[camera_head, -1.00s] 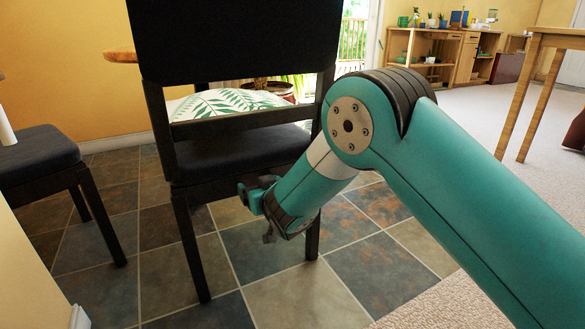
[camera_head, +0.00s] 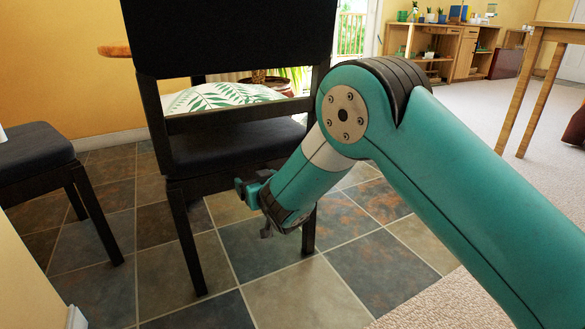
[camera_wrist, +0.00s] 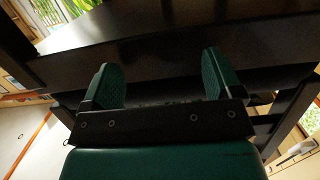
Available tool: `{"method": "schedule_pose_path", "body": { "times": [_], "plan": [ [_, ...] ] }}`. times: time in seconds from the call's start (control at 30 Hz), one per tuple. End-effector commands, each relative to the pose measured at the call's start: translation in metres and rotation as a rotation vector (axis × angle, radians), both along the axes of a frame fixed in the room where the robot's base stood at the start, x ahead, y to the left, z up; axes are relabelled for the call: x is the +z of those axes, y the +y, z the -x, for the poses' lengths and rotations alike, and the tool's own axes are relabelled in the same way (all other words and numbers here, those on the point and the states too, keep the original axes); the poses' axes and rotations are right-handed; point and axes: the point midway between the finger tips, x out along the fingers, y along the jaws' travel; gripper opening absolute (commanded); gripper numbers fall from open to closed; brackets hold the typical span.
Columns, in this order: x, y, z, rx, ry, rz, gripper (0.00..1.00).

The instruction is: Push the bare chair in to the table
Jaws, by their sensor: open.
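A dark chair (camera_head: 235,152) stands upright on the tiles, its tall back towards me. Behind it, the rounded edge of a wooden table (camera_head: 115,51) shows at the left; the chair back hides most of the table. A white cushion with green leaves (camera_head: 225,96) shows through the gap in the chair back; I cannot tell what it rests on. My gripper (camera_head: 252,192) is low at the near side of the chair, just under its seat edge. In the wrist view my gripper (camera_wrist: 160,80) is open, its green fingers apart, facing a dark chair rail (camera_wrist: 160,62). Contact is unclear.
A second dark chair (camera_head: 35,150) stands at the left, partly cut off. A wooden table (camera_head: 550,40) is at the right, and a low shelf (camera_head: 435,50) with pots is at the back. Carpet between them is open. A wall edge (camera_head: 30,270) is close at lower left.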

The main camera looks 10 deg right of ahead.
Motion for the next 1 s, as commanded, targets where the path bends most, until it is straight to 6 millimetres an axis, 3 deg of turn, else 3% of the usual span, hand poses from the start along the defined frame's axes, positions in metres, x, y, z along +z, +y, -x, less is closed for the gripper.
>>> {"method": "schedule_pose_path", "body": {
  "times": [1.0],
  "plan": [
    [0.000, -0.002, 0.016, 0.005, 0.000, 0.000, 0.85]
  ]
}}
